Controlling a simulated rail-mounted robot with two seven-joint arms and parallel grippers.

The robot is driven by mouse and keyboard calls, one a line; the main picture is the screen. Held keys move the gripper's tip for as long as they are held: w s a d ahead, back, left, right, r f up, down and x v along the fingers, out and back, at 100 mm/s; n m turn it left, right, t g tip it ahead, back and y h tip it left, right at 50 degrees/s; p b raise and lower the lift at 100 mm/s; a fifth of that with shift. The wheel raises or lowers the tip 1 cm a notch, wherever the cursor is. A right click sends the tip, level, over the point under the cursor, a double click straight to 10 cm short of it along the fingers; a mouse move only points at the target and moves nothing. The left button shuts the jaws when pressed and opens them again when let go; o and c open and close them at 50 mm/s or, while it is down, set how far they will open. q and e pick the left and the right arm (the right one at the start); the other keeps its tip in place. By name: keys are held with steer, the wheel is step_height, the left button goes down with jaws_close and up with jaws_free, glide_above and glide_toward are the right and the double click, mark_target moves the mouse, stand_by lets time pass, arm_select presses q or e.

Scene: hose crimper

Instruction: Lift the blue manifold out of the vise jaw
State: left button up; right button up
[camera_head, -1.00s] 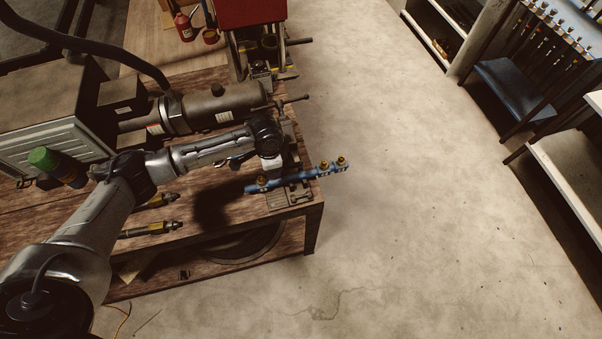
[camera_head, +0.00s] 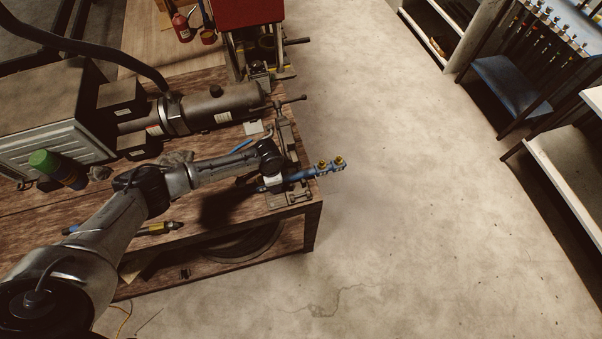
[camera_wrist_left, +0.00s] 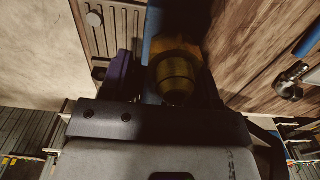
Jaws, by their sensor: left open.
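The blue manifold (camera_head: 322,172) sits at the vise (camera_head: 290,199) on the bench's right corner. Its right end with two brass fittings sticks out past the bench edge. My left gripper (camera_head: 276,179) is over the manifold's left part and hides it, along with much of the vise jaw. In the left wrist view, a brass fitting (camera_wrist_left: 176,78) and a dark blue strip of the manifold (camera_wrist_left: 152,48) lie between or just below the fingers. The left gripper is open; contact with the manifold cannot be told. My right gripper is not in view.
A grey cylindrical machine (camera_head: 215,107) lies on the bench behind my left arm, with a red machine (camera_head: 248,12) further back. A yellow-bodied fitting (camera_head: 155,229) lies in front of the arm.

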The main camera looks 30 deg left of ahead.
arm_select(q)
steer(key=shift+c, duration=0.3)
jaws_close()
stand_by(0.3)
